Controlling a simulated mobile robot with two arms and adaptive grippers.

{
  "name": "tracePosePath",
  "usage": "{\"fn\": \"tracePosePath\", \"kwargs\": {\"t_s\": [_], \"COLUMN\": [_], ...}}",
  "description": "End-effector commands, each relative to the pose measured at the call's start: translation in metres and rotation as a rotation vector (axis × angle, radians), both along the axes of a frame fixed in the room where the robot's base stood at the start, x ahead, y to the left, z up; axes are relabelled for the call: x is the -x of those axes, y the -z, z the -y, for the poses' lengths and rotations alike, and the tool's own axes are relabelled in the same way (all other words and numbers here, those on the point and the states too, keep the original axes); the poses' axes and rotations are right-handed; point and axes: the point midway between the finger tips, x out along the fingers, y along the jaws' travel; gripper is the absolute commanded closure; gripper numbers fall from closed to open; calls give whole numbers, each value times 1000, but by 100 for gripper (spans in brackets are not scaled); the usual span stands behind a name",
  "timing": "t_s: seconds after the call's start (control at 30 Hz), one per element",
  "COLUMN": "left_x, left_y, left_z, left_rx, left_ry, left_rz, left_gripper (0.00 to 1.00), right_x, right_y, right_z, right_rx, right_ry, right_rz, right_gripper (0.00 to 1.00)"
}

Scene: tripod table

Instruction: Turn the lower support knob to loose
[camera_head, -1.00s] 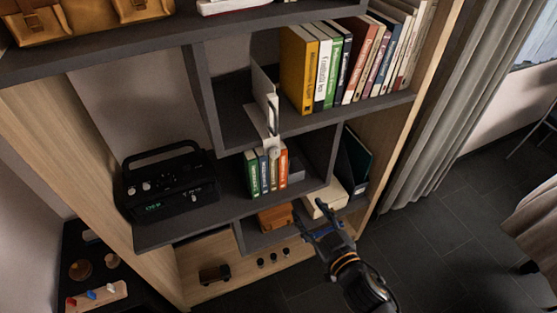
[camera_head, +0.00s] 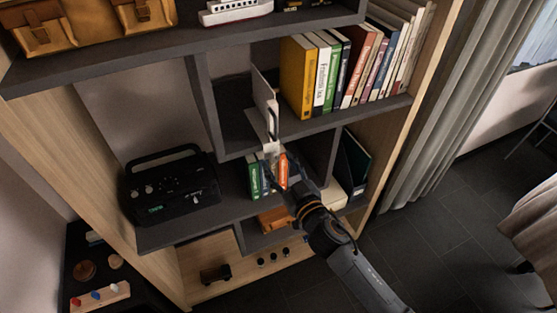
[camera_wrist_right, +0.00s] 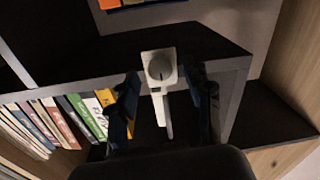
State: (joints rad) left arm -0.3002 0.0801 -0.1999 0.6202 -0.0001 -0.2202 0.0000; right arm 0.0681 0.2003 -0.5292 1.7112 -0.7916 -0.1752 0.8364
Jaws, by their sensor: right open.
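A white bracket (camera_head: 267,118) is fixed on the edge of a dark shelf. It carries the round lower support knob (camera_wrist_right: 160,67), which shows in the wrist view with a dark line across its face. A white strip (camera_wrist_right: 162,112) extends from the bracket. My right gripper (camera_head: 279,164) is at the bracket's lower end, partly covering the knob in the head view. In the wrist view its dark fingers (camera_wrist_right: 163,78) are spread open on either side of the bracket and knob, with gaps visible. My left gripper is out of view.
A row of books (camera_head: 345,65) stands right of the bracket, and smaller books (camera_head: 254,176) stand in the compartment below, behind my gripper. A black radio (camera_head: 172,187) sits on the shelf to the left. The floor (camera_head: 425,235) at right is clear.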

Motion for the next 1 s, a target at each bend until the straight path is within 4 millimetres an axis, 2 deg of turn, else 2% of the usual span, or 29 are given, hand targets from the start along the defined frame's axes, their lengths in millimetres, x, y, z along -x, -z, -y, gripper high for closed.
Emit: {"fn": "tracePosePath", "kwargs": {"t_s": [0.17, 0.43, 0.6, 0.7, 1.0], "left_x": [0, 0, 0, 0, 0], "left_y": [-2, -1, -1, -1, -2], "left_z": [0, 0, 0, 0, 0], "left_rx": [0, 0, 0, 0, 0], "left_ry": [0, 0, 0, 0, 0], "left_rz": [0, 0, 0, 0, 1], "left_gripper": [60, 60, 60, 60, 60], "right_x": [-10, -11, -11, -11, -11], "right_y": [0, 0, 0, 0, 0], "right_z": [-4, -5, -5, -5, -5], "right_rx": [-1, -1, -1, -1, 27], "right_ry": [0, 0, 0, 0, 0], "right_rz": [0, -1, -1, -1, 9], "right_gripper": [50, 50, 84, 100, 100]}}
